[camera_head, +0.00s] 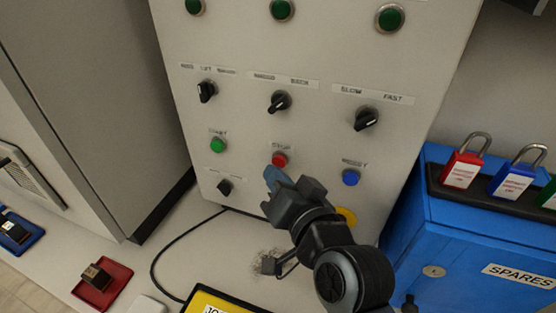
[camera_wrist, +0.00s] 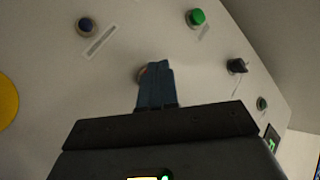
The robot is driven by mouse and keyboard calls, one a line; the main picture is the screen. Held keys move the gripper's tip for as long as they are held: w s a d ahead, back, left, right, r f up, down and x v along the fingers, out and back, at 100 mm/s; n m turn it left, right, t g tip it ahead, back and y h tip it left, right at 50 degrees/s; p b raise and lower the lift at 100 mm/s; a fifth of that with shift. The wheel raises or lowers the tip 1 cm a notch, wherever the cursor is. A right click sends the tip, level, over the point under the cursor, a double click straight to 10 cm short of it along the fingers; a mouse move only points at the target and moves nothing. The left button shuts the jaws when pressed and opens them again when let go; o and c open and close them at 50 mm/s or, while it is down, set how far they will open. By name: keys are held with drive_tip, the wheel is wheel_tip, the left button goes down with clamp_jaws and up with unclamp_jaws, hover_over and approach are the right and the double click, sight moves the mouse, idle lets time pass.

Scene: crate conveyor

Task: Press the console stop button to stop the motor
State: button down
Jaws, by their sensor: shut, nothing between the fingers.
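The red stop button (camera_head: 280,160) sits in the middle of the lower row on the grey console panel (camera_head: 235,120), under a small label. My gripper (camera_head: 272,175) is shut and empty, its blue fingertips just below and in front of the button in the head view. In the wrist view the shut fingers (camera_wrist: 155,75) cover most of the button, with only a sliver of its edge (camera_wrist: 141,73) showing to their left. I cannot tell whether the fingertips touch it.
A green button (camera_head: 217,145) is to the left and a blue button (camera_head: 350,177) to the right. Rotary knobs (camera_head: 279,101) sit above, and another black knob (camera_head: 224,187) is at lower left. A blue SPARES box (camera_head: 465,240) with padlocks stands at right. A red tray (camera_head: 103,285) lies at lower left.

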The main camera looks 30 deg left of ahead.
drive_tip(key=shift+s+d, duration=0.1)
drive_tip(key=shift+s, duration=0.25)
drive_tip(key=shift+s, duration=0.1)
drive_tip(key=shift+s+d+p, duration=0.2)
drive_tip(key=shift+s+p, duration=0.15)
drive_tip(key=shift+s, duration=0.45)
drive_tip(key=shift+s+d+p, duration=0.15)
drive_tip(key=shift+s+p, duration=0.25)
drive_tip(key=shift+s, duration=0.35)
drive_tip(key=shift+s+d+p, duration=0.2)
drive_tip(key=shift+s+p, duration=0.15)
drive_tip(key=shift+s, duration=0.45)
drive_tip(key=s+d+f+m+t+h, duration=0.1)
drive_tip(key=s+d+f+t+h, duration=0.15)
drive_tip(key=d, duration=0.65)
drive_tip(key=s+d+f+m+t+h, duration=0.1)
drive_tip(key=s+d+f+m+h, duration=0.2)
drive_tip(key=d, duration=0.6)
drive_tip(key=s+d+f+t+h, duration=0.2)
drive_tip(key=d+f, duration=0.2)
drive_tip(key=d, duration=0.4)
drive_tip(key=s+d+r+h, duration=0.3)
drive_tip(key=s+d+r, duration=0.1)
drive_tip(key=s+d, duration=0.4)
drive_tip(key=s+d+r+h, duration=0.3)
drive_tip(key=s+d, duration=0.4)
drive_tip(key=s, duration=0.4)
drive_tip(key=shift+d+r+t, duration=0.4)
drive_tip(key=shift+t, duration=0.05)
drive_tip(key=shift+h, duration=0.25)
